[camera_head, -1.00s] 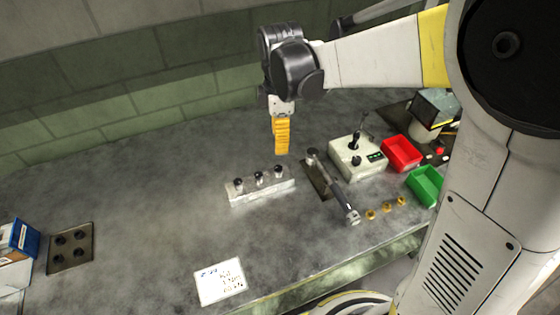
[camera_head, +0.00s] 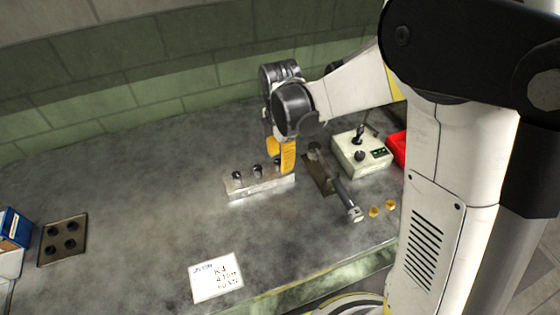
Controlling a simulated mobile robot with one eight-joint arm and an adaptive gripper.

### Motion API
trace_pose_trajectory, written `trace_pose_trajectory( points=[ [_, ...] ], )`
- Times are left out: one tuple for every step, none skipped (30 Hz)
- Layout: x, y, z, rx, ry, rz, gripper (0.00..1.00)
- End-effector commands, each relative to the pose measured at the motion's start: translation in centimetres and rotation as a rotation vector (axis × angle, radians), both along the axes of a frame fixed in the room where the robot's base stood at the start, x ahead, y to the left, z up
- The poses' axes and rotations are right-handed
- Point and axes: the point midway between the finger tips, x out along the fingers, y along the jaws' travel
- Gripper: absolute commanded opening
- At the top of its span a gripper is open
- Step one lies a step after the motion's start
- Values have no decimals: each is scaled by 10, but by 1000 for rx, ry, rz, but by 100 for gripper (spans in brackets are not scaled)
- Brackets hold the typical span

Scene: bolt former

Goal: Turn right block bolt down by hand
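The metal block (camera_head: 259,190) lies on the grey bench, with dark bolts standing upright in its top. The left bolt (camera_head: 237,177) and the middle bolt (camera_head: 258,171) show. The right bolt is hidden behind my gripper. My gripper (camera_head: 287,168) points down at the right end of the block, its yellow fingers over the right bolt's place. I cannot tell whether the fingers touch the bolt or are closed on it.
A wrench-like tool (camera_head: 342,193) lies right of the block, near my gripper. Behind it stands a white control box (camera_head: 362,152) with a lever. Brass nuts (camera_head: 375,211), a red bin (camera_head: 398,148), a paper note (camera_head: 216,278) and a dark plate with holes (camera_head: 63,240) surround it.

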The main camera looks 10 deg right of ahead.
Motion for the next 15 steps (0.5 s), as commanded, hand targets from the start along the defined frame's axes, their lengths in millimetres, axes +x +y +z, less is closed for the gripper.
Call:
trace_pose_trajectory(
  points=[
    [0, 0, -2, 0, 0, 0, 43],
    [0, 0, -2, 0, 0, 0, 43],
    [0, 0, -2, 0, 0, 0, 43],
    [0, 0, -2, 0, 0, 0, 43],
    [0, 0, -2, 0, 0, 0, 43],
    [0, 0, -2, 0, 0, 0, 43],
    [0, 0, -2, 0, 0, 0, 43],
    [0, 0, -2, 0, 0, 0, 43],
    [0, 0, -2, 0, 0, 0, 39],
    [0, 0, -2, 0, 0, 0, 30],
    [0, 0, -2, 0, 0, 0, 21],
    [0, 0, -2, 0, 0, 0, 8],
    [0, 0, -2, 0, 0, 0, 0],
    [0, 0, -2, 0, 0, 0, 0],
    [0, 0, -2, 0, 0, 0, 0]
  ],
)
